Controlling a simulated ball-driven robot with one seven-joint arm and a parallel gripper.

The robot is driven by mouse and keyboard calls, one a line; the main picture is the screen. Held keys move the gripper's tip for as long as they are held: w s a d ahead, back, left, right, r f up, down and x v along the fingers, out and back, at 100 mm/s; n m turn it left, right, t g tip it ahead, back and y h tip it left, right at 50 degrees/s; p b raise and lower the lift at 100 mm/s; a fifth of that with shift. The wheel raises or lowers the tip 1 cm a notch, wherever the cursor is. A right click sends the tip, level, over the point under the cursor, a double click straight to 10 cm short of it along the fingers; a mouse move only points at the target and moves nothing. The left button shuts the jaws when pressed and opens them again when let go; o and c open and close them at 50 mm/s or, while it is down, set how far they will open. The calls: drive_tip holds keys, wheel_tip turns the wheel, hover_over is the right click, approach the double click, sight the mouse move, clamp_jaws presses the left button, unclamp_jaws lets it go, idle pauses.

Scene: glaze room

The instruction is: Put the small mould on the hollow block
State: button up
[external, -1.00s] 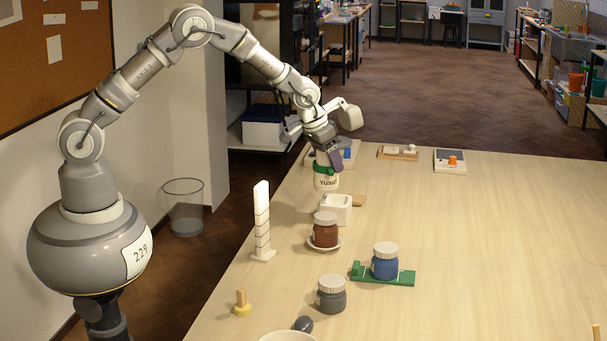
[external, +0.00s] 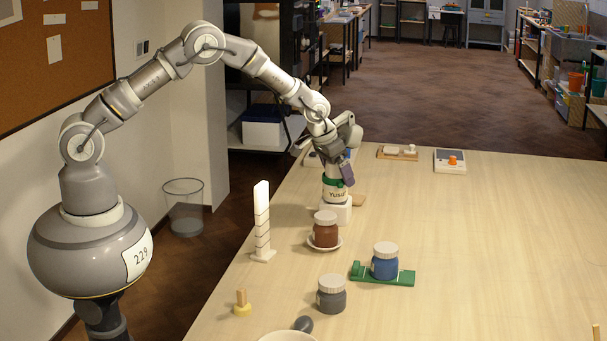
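The small mould (external: 337,194), white with a green band and the name "Yusuf", is upright at the white hollow block (external: 336,215) on the table's left side. Its lower end meets or overlaps the block's top in the picture; I cannot tell if it rests there or hangs just above. My gripper (external: 340,177) points down at the mould's upper end and appears shut on it around the green band. The fingers are partly hidden, and the mould hides the block's opening.
A brown jar (external: 325,235) on a white saucer stands just in front of the block. A white notched upright (external: 262,222) stands to the left. A blue jar (external: 385,266) on a green stand and a grey jar (external: 331,299) are nearer.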

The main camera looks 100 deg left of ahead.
drive_tip(key=shift+r, duration=0.25)
drive_tip(key=p+v, duration=0.1)
drive_tip(key=v, duration=1.1)
